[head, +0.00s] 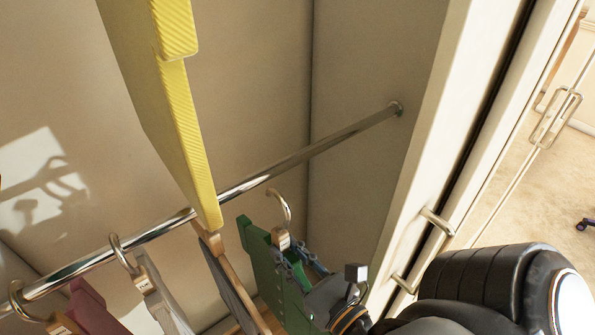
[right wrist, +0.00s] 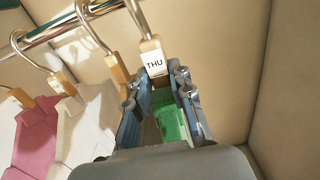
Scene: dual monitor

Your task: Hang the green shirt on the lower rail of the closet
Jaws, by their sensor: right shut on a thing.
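The green shirt (head: 262,262) is on a wooden hanger with a metal hook (head: 286,205). My right gripper (head: 303,268) is shut on the green shirt just below the hook. The hook's tip appears just below and in front of the metal rail (head: 335,139), apart from it in the head view. The top of the hook is cut off there. My left gripper is not in view.
A grey garment (head: 232,283), a white one (head: 168,290) and a maroon one (head: 88,308) hang left of the green shirt. The rail's right stretch is bare up to the closet side wall (head: 375,60).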

